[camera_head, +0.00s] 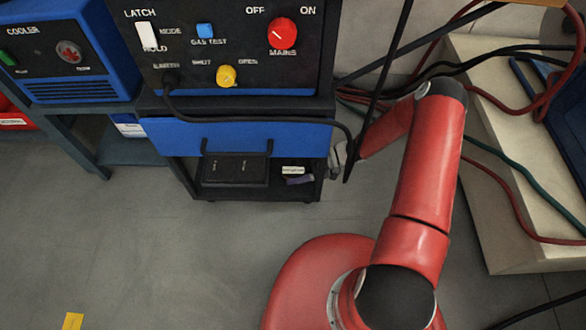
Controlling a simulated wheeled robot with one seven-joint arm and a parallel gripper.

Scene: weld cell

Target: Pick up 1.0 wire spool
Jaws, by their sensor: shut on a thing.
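My gripper (337,162) is small and grey at the end of my red arm, by the right edge of the cart below the blue drawer front. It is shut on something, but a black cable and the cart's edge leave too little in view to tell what. I cannot make out a wire spool for certain anywhere. On the cart's lower shelf lie a small white-labelled item (293,170) and a purple item (299,180), just left of my gripper; both are too small to identify.
The cart (235,136) has a blue front, with a control panel (225,45) on top and a black box (234,170) below. A blue cooler unit (75,55) stands left. A pale bench (515,190) with loose cables is close at right. The left floor is largely clear.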

